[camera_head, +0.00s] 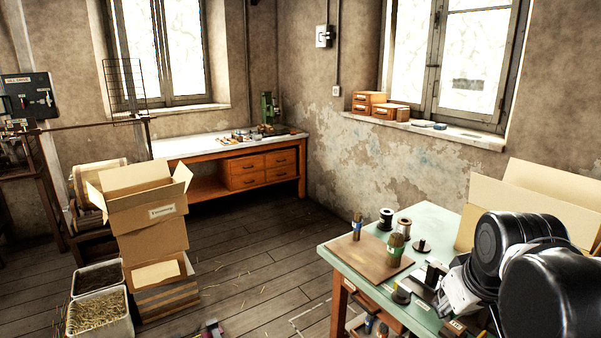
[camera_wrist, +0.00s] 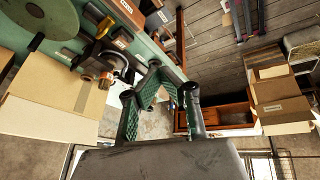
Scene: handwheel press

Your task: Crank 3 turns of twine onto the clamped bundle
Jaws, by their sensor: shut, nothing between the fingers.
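In the wrist view my gripper (camera_wrist: 163,76) has its two dark, green-padded fingers converging at the tips, with nothing between them. Beyond them is a green bench top with a dark mechanism (camera_wrist: 98,60) that has a brass-coloured part; a large green disc (camera_wrist: 28,22) stands at the upper left. I cannot make out a crank handle or a clamped bundle for certain. In the head view, a brush-like bundle with a green band (camera_head: 396,250) and one with a blue band (camera_head: 357,229) stand on a brown board. My arm hides the bench's right side.
The green bench (camera_head: 425,222) also holds a dark spool (camera_head: 386,219) and a pale spool (camera_head: 404,228). An open cardboard box (camera_head: 525,200) stands behind my arm. Stacked boxes (camera_head: 150,225) and bins (camera_head: 98,312) stand at the left. The wooden floor between is mostly clear.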

